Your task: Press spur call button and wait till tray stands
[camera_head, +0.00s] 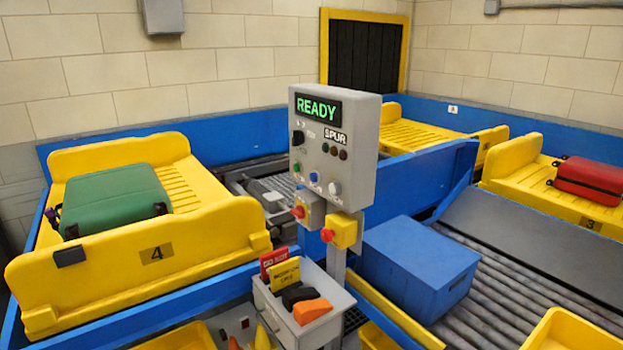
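A grey control panel (334,150) stands on a post at the centre. Its display (318,108) reads READY in green. A SPUR label (335,135) sits above a row of small lamps that look dark or dim. Below are a blue button (314,177) and a white button (334,188). Two red buttons sit lower, one on a grey box (298,212) and one on a yellow box (327,235). I cannot tell which is the spur call button. Yellow tray 4 (215,235) is at the left with a green suitcase (115,199). Neither gripper is in view.
Yellow tray 3 (532,198) at the right carries a red suitcase (588,178). Another yellow tray (425,140) stands at the back. A grey holder (328,332) with cards is below the panel.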

